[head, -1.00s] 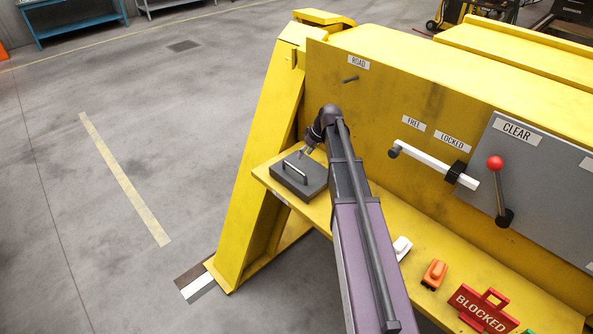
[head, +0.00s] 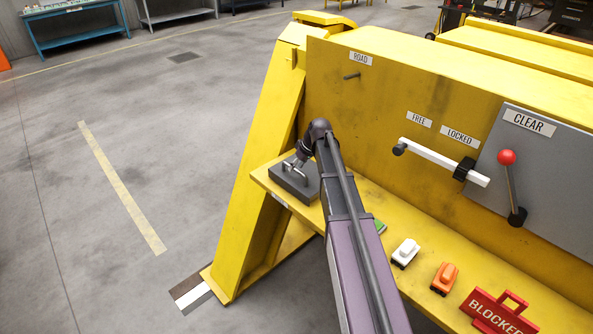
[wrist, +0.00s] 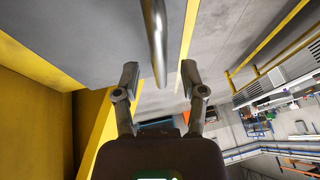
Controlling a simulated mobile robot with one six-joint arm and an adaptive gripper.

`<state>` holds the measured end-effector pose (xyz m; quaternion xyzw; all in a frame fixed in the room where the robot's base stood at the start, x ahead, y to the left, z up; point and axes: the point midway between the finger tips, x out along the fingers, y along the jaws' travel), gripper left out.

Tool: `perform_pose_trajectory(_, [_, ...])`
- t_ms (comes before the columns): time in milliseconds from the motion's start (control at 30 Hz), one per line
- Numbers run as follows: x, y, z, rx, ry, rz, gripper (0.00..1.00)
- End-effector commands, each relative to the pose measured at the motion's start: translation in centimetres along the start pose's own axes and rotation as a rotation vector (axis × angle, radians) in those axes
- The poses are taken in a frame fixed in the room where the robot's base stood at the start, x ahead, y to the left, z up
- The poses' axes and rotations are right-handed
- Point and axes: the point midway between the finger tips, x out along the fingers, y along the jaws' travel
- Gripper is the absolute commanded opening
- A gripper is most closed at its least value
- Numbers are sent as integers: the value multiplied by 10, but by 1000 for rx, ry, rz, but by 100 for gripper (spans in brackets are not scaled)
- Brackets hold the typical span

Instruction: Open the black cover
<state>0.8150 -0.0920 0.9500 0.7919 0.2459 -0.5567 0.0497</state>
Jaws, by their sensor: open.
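The black cover (head: 291,186) is a dark flat box lid with a metal bar handle (head: 294,172), on the left end of the yellow ledge. It looks closed. My gripper (head: 297,160) is at the handle in the head view, partly hidden by my arm. In the wrist view my gripper (wrist: 160,82) is open. The round metal handle (wrist: 154,40) stands between its two fingers, with gaps on both sides, and reaches down to about the fingertips. The grey cover surface (wrist: 75,35) fills the upper left there.
A white lever (head: 430,155) and a red-knobbed lever (head: 508,175) are on the panel. Open floor lies left.

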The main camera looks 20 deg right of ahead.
Motion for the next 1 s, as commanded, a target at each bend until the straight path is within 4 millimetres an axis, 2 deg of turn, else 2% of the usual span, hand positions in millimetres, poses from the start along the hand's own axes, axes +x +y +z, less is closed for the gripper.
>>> perform_pose_trajectory(433, [4,0,0,0,0,0,54])
perform_pose_trajectory(467, [4,0,0,0,0,0,48])
perform_pose_trajectory(600, [4,0,0,0,0,0,6])
perform_pose_trajectory(633, [4,0,0,0,0,0,0])
perform_pose_trajectory(1000, [4,-2,-1,0,-1,-7,0])
